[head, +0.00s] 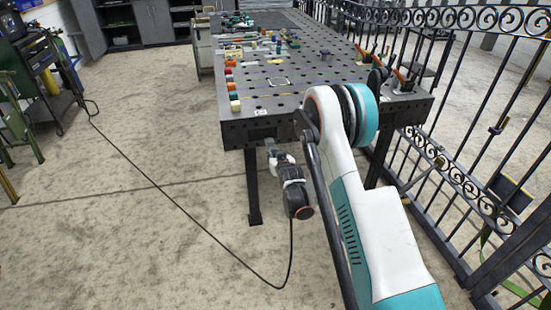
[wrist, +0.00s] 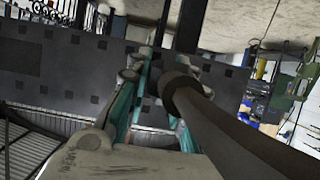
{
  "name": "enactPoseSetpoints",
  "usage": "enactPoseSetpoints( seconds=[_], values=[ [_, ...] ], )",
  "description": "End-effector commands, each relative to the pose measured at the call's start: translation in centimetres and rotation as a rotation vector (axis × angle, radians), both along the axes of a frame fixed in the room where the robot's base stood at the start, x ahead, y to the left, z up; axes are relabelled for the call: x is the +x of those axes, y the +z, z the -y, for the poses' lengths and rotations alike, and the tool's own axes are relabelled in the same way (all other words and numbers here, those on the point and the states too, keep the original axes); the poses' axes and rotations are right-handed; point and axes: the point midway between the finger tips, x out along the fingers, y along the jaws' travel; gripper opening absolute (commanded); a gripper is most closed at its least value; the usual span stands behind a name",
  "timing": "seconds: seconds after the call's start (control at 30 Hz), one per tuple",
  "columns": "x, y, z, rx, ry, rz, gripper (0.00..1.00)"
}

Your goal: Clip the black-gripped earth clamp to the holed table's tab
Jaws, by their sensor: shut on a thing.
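The holed table (head: 260,133) is dark steel, and its front edge faces me in the head view. My gripper (head: 271,150) is just below that front edge, near its left part. In the wrist view my gripper (wrist: 162,62) has its teal fingers closed in around the earth clamp, whose thick black grip (wrist: 195,100) runs toward the lower right. The clamp's jaws are mostly hidden by the fingers. The tab cannot be made out. Whether the clamp touches the table is unclear. The table's holed side (wrist: 60,65) shows behind the fingers.
A black cable (head: 180,208) runs across the floor from the machine (head: 45,80) at left and hangs up to my wrist. Small coloured blocks (head: 232,88) line the tabletop's left side. A scrolled iron gate (head: 455,165) stands at right. The floor at left is open.

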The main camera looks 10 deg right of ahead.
Motion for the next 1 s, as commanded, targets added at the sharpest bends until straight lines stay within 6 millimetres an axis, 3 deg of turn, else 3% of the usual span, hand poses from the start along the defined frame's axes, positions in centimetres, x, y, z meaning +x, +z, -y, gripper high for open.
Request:
enactPoseSetpoints(
  seconds=[1.0],
  values=[
    [1.2, 0.0, 0.0, 0.0, 0.0, 0.001, 0.0]
  ],
)
